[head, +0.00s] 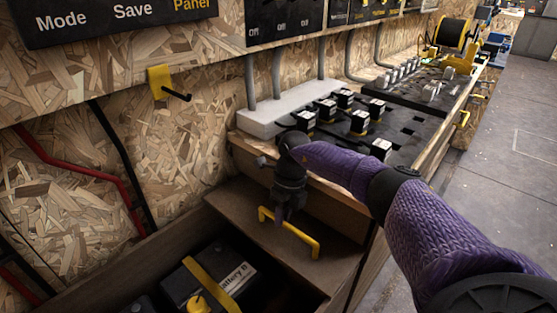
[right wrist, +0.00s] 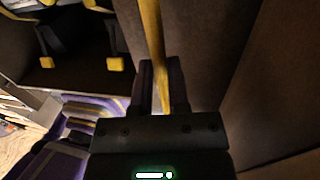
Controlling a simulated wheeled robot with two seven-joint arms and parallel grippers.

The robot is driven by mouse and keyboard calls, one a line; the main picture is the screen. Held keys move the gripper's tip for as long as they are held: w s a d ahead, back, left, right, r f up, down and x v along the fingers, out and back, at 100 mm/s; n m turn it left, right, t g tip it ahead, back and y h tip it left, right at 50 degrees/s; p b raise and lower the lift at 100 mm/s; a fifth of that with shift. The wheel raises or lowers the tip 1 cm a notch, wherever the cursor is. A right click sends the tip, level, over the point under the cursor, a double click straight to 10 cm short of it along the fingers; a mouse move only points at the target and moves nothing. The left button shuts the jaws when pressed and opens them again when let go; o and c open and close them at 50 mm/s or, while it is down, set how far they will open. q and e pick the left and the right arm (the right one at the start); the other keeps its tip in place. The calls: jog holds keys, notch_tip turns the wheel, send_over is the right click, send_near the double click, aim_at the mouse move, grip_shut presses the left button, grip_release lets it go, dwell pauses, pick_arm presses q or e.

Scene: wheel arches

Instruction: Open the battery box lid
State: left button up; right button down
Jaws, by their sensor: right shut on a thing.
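The battery box lid (head: 322,272) is a brown wooden panel with a yellow bar handle (head: 300,238). My right gripper (head: 280,216) reaches down to the handle and is shut on it. In the right wrist view the yellow bar (right wrist: 152,35) runs between the two dark fingers (right wrist: 162,88). The box is at least partly uncovered: a black battery (head: 212,275) with a yellow strap and a "Battery B" label shows inside, to the left of the lid. The lid's far edge and how it is hung are unclear. My left gripper is not in view.
A black panel with several switch blocks (head: 345,120) lies on the bench behind my forearm, beside a grey strip (head: 262,122). A yellow wall hook (head: 160,84) and red pipe (head: 75,168) are at left. The floor (head: 495,165) at right is clear.

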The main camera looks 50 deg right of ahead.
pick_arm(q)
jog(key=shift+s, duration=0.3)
pick_arm(e)
jog(key=c, duration=0.6)
grip_release()
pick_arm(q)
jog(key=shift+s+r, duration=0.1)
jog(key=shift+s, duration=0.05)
pick_arm(e)
jog(key=shift+r, duration=0.1)
pick_arm(q)
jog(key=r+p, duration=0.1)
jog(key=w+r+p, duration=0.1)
jog(key=p, duration=0.1)
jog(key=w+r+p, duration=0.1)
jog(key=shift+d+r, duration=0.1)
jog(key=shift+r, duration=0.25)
pick_arm(e)
jog(key=r, duration=0.3)
jog(key=d+r, duration=0.1)
jog(key=r, duration=0.2)
jog(key=d+r, duration=0.1)
jog(key=r, duration=0.2)
jog(key=shift+r, duration=0.3)
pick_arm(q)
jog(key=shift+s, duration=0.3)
